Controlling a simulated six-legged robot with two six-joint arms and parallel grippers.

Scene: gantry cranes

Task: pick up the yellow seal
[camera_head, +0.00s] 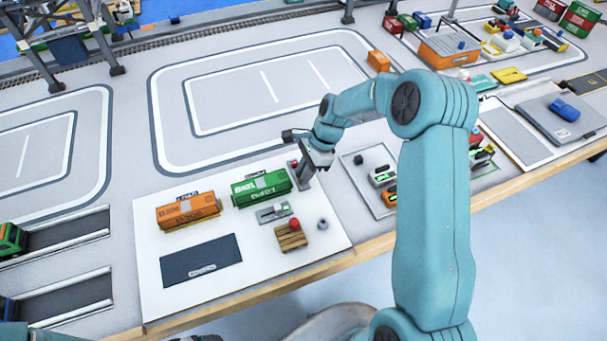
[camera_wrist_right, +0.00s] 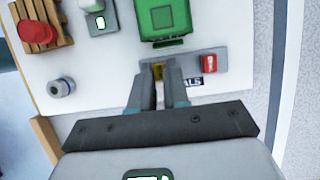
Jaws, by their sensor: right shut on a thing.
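The yellow seal (camera_wrist_right: 158,70) shows as a small yellow patch between my right fingertips in the right wrist view. It is at the grey seal rack (camera_wrist_right: 190,66), which has partly hidden lettering beside it. My right gripper (camera_wrist_right: 158,76) is shut on the seal; I cannot tell whether the seal is clear of the rack. In the head view my right gripper (camera_head: 307,180) is low over the right part of the white mat, and the yellow seal is hidden there. A red seal (camera_wrist_right: 207,63) sits on the rack to the right. My left gripper is not in view.
A green container (camera_head: 262,187) lies close left of the right gripper, an orange container (camera_head: 188,211) further left. A wooden pallet (camera_head: 291,238) with a red-topped item and a small grey cylinder (camera_head: 323,224) are nearer the table edge.

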